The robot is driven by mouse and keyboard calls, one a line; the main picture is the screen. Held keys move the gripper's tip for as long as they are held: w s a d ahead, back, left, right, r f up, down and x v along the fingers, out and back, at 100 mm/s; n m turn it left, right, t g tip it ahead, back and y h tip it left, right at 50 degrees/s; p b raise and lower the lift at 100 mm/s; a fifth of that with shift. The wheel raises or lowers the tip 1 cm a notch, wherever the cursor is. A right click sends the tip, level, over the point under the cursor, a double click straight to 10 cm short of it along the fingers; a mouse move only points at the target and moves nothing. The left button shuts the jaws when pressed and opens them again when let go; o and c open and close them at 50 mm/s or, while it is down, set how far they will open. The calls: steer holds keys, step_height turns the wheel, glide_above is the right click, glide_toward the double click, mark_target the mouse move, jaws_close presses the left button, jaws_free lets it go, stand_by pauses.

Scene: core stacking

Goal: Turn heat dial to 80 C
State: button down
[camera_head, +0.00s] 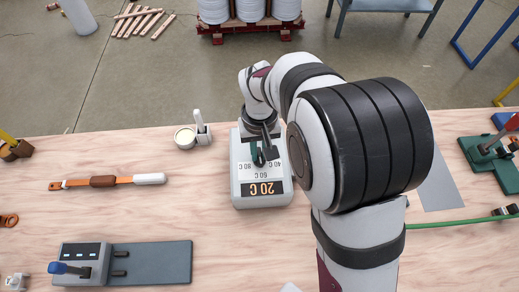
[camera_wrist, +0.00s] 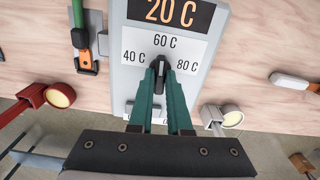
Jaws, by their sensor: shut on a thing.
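The heat control box (camera_head: 248,199) is light grey with a white label and a dark display reading 20 C in orange. It also shows in the wrist view (camera_wrist: 119,80). Its label reads 40 C at left, 60 C at top and 80 C at right in the wrist view. The black dial knob (camera_wrist: 160,62) sits between these marks and appears to be roughly in line with 60 C. My gripper (camera_wrist: 161,72) has its two green fingers closed on the knob from both sides. In the head view my gripper (camera_head: 260,155) is over the box, and my wrist hides part of the dial.
An orange-and-brown tool (camera_head: 104,181) lies further left. A grey device with a blue lever (camera_head: 82,264) is at front left.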

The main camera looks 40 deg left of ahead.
mark_target(260, 155)
steer(key=m, duration=0.5)
steer(key=shift+m, duration=2.4)
steer(key=c, duration=0.9)
jaws_free()
steer(key=shift+o, duration=0.2)
step_height(260, 155, up, 16)
